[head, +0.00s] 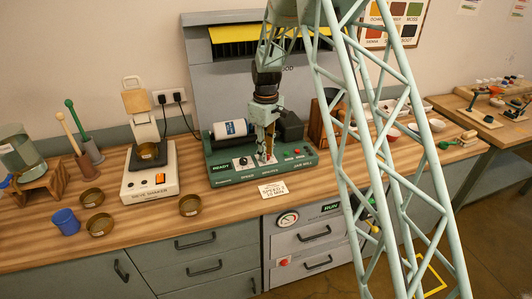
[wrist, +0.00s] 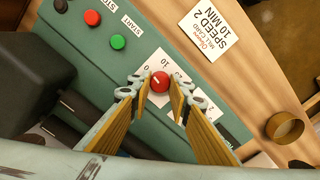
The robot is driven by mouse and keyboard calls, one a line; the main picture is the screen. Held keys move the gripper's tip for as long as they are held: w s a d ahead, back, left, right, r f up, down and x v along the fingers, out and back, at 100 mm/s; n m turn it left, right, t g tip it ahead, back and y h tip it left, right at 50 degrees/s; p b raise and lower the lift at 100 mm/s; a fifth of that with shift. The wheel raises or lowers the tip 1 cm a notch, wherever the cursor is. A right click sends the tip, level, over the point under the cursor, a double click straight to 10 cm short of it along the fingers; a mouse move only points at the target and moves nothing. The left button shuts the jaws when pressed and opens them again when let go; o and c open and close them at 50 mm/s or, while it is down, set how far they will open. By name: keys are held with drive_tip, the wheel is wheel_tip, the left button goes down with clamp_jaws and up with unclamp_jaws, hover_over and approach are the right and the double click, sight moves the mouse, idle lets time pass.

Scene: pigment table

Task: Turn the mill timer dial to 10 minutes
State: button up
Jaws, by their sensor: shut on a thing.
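The green jar mill (head: 222,172) stands on the wooden bench in the head view, with a white jar (head: 230,129) on its rollers. In the wrist view the red dial (wrist: 159,81) sits on a white scale plate (wrist: 152,66) with printed numbers, partly hidden by my fingers. My gripper (wrist: 160,86) points down at the panel, its two fingers shut on the red dial from both sides. A pale mark shows on the dial; its exact setting is too small to read. In the head view my gripper (head: 267,158) is over the mill's front panel.
Green START (wrist: 118,41) and red STOP (wrist: 92,17) buttons lie near the dial. A card (wrist: 211,29) reads speed 2, 10 min. The sieve shaker (head: 150,178) and brass sieves (head: 190,205) stand to the left in the head view. Bench room before the mill is mostly clear.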

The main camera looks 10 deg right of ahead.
drive_tip(key=m, duration=0.9)
drive_tip(key=shift+m, duration=0.7)
drive_tip(key=o, duration=0.9)
drive_tip(key=shift+r, duration=0.1)
wheel_tip(320, 180, up, 12)
drive_tip(key=shift+f, duration=0.1)
idle(0.4)
idle(0.5)
